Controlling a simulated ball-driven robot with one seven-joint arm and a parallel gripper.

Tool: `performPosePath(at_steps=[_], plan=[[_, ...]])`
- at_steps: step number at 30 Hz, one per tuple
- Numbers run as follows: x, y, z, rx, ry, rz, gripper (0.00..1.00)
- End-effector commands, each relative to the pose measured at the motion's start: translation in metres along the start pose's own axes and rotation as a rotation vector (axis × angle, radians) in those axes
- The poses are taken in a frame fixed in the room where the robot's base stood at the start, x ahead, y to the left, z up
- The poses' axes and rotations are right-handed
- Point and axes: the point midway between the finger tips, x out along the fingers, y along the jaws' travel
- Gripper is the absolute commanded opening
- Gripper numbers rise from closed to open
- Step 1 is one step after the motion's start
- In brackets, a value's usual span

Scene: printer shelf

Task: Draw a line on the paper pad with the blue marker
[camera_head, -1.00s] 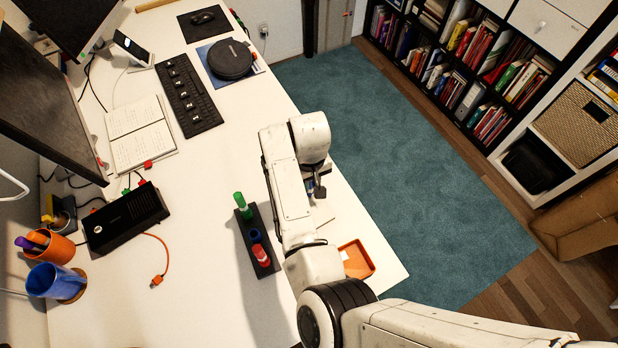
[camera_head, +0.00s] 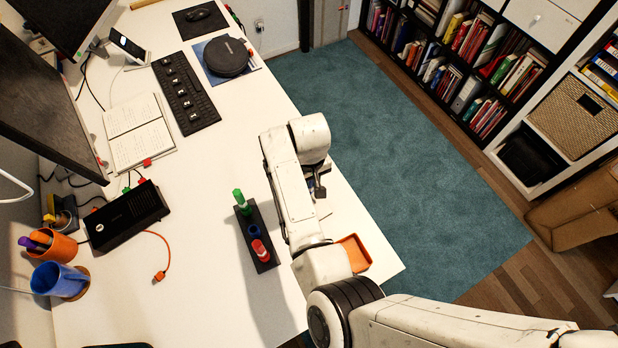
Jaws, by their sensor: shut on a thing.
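A dark marker holder (camera_head: 264,213) stands on the white desk, left of my arm. A green marker (camera_head: 241,202) and a red marker (camera_head: 260,251) stand up in it. Between them a low blue ring or cap (camera_head: 254,231) shows, with no tall marker body above it. My gripper (camera_head: 318,188) is over the desk near its right edge, right of the holder and mostly hidden by my arm. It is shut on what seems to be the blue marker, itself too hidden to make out. The paper pad cannot be clearly told from the white desk; a thin line shows beneath the gripper.
An orange tray (camera_head: 361,262) lies beside my arm at the desk's right edge. An open notebook (camera_head: 138,135), a keyboard (camera_head: 184,95), a black box (camera_head: 125,217) and an orange cable (camera_head: 166,255) lie to the left. Cups (camera_head: 57,282) stand lower left. The mid-desk is clear.

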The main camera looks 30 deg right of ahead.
Motion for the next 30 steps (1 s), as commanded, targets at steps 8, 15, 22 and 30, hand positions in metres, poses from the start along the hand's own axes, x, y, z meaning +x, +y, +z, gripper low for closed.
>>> performPosePath(at_steps=[8, 15, 22, 30], plan=[[0.001, 0.001, 0.005, 0.000, -0.002, 0.000, 0.00], [0.001, 0.001, 0.009, -0.001, -0.002, 0.001, 0.00], [0.001, 0.002, 0.012, -0.001, -0.002, 0.000, 0.00], [-0.001, 0.002, 0.018, 0.000, -0.001, 0.001, 0.00]])
